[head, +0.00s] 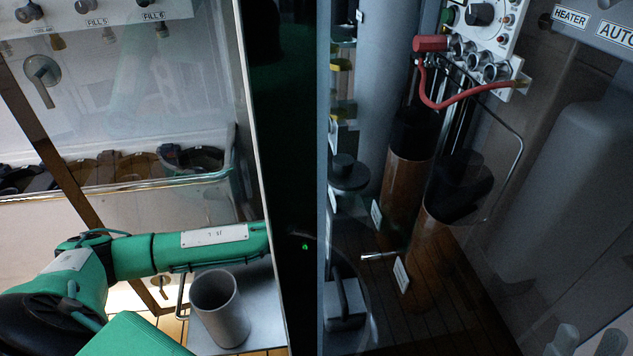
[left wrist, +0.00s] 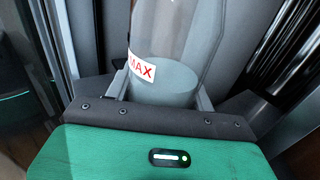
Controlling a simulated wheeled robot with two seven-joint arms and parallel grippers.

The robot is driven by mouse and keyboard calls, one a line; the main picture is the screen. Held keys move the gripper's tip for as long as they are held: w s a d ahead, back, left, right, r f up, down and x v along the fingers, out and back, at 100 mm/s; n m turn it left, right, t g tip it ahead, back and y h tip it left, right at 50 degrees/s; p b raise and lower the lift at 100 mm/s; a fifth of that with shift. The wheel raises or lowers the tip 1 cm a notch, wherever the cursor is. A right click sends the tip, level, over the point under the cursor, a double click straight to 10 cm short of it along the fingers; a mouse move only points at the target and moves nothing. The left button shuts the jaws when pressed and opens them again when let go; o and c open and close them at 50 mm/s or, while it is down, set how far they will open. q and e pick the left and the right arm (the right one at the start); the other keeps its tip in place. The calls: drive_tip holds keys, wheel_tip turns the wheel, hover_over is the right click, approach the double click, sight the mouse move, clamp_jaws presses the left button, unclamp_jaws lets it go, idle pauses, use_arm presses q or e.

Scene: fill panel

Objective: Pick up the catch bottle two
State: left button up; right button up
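In the left wrist view a clear bottle (left wrist: 170,38) with a red "MAX" label and grey contents in its lower part stands between the fingers of my left gripper (left wrist: 163,90). Both fingers appear to touch its sides. No number shows on it, so I cannot tell whether it is catch bottle two. In the head view my left arm reaches right, behind a dark cabinet edge that hides its gripper and the bottle. Two grey tips at the bottom right look like my right gripper (head: 588,340), spread apart with nothing visible between them.
A grey open cup (head: 222,318) stands on a metal shelf (head: 262,308) below my left arm. The fill panel (head: 95,14) is at upper left. Right of the dark post (head: 290,190) are brown cylinders (head: 402,188), a red hose (head: 455,101) and a heater panel (head: 600,40).

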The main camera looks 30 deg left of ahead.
use_arm(q)
drive_tip(key=shift+s, duration=0.15)
drive_tip(key=c, duration=0.4)
drive_tip(key=shift+d+r, duration=0.1)
drive_tip(key=shift+c, duration=0.2)
